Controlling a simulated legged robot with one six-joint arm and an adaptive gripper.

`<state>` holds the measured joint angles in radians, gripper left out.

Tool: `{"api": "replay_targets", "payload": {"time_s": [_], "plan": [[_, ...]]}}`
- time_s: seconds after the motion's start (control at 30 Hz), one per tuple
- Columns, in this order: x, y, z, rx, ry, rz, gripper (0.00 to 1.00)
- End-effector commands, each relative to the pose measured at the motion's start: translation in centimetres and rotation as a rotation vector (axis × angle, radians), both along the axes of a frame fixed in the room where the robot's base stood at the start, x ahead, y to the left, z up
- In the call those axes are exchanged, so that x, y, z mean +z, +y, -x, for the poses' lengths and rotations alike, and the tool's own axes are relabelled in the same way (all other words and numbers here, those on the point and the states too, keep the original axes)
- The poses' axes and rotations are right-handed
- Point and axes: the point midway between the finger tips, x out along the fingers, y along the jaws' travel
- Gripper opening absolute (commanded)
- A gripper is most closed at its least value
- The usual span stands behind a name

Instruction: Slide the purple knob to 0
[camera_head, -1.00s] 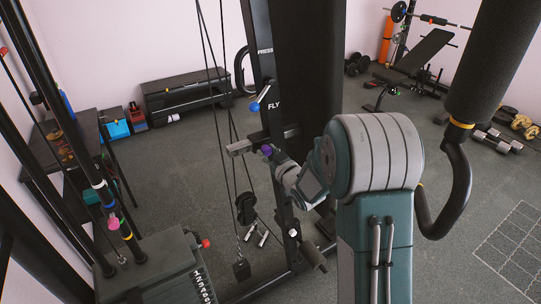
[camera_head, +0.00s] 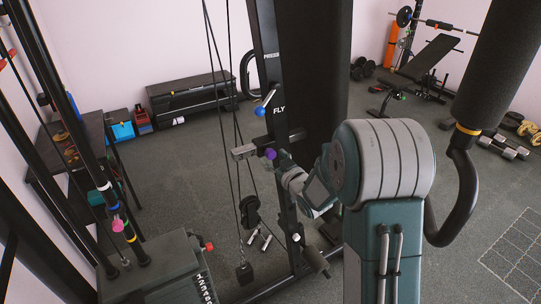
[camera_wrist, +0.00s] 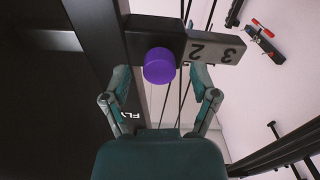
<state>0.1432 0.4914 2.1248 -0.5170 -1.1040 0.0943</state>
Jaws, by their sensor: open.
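The purple knob (camera_head: 270,153) sits on a grey slide bar (camera_head: 244,152) that sticks out from the black upright of the gym machine. In the wrist view the purple knob (camera_wrist: 159,66) is between my two green fingers. The bar (camera_wrist: 212,50) shows a 2 and a 3 upside down, right of the knob; no 0 is readable. My gripper (camera_wrist: 160,72) is open, with a gap between each finger and the knob. In the head view my gripper (camera_head: 280,165) is close to the knob, partly hidden by its own wrist.
A blue ball-ended lever (camera_head: 260,111) is on the upright above the knob. Cables (camera_head: 234,110) hang left of it. A pink knob (camera_head: 117,225) is on a post at the left. A black bench (camera_head: 190,98) stands at the back wall. Open floor lies left of the machine.

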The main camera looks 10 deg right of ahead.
Motion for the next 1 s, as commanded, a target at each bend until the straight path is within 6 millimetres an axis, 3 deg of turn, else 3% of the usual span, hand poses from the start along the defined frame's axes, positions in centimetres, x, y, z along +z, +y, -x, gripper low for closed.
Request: {"api": "replay_targets", "payload": {"time_s": [0.3,0.5,1.0], "plan": [[0.0,-2.1,6.4,-0.003,0.000,0.000,0.77],[-0.1,-2.9,8.9,-0.001,0.001,0.000,0.77],[-0.1,-3.0,9.4,0.001,0.001,0.001,0.77]]}}
